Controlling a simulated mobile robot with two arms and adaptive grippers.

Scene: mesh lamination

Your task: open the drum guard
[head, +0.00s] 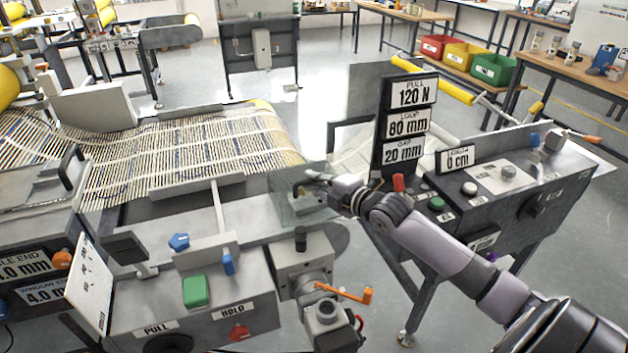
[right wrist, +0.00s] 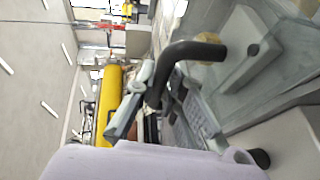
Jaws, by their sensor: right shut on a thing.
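The drum guard (head: 285,207) looks like a clear, see-through panel at the right end of the mesh bed, in the middle of the head view. In the right wrist view its clear pane (right wrist: 262,78) fills the right side, with a dark bent handle (right wrist: 195,50) on it. My right gripper (head: 308,187) reaches in from the right and is shut on the handle; its fingers also show in the right wrist view (right wrist: 150,88). The grip itself is partly hidden by the hand in the head view. My left gripper is not in view.
Striped mesh (head: 190,145) lies left of the guard. A control box with a green button (head: 196,291) and an orange lever (head: 345,292) stand in front. A black sign post (head: 404,125) and a right-hand console (head: 515,190) stand close to my right arm.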

